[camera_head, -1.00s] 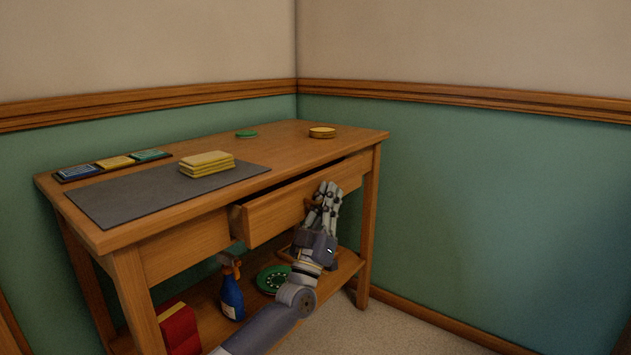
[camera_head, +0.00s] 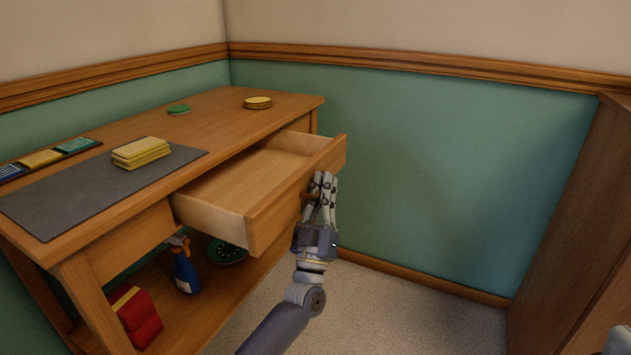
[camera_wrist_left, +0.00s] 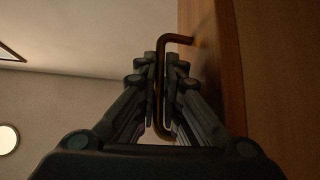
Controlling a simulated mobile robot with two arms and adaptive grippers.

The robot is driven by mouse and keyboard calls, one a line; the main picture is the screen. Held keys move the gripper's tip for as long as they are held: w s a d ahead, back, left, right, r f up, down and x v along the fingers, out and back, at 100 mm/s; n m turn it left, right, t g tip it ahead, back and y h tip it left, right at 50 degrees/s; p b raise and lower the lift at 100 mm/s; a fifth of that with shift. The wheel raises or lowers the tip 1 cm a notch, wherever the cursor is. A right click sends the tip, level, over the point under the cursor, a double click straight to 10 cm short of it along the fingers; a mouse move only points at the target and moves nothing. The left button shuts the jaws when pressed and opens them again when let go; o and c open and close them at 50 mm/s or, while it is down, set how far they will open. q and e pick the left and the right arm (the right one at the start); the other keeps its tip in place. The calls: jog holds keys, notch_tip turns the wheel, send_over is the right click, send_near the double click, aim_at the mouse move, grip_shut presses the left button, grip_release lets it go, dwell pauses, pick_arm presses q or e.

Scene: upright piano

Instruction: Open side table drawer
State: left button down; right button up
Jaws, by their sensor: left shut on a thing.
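The wooden side table (camera_head: 225,112) stands in the corner at the left of the head view. Its drawer (camera_head: 235,183) is pulled well out, and the bare inside shows. My left gripper (camera_head: 322,183) is at the drawer front's right part. In the left wrist view, my left gripper (camera_wrist_left: 160,75) is shut on the dark metal drawer handle (camera_wrist_left: 162,90), with a finger on each side of the bar. The handle is mostly hidden behind the fingers in the head view. A small grey piece at the lower right edge of the head view is too cut off to identify.
Yellow blocks (camera_head: 140,152) lie on a grey mat (camera_head: 70,200); round green (camera_head: 179,109) and yellow (camera_head: 257,102) items sit behind. A blue spray bottle (camera_head: 185,270) and red box (camera_head: 137,318) are on the lower shelf. A wooden cabinet (camera_head: 585,220) stands at right.

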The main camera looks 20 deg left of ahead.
pick_arm(q)
jog(key=shift+f, duration=0.1)
jog(key=c, duration=2)
grip_release()
jog(key=v, duration=1.2)
jog(key=shift+s, duration=0.1)
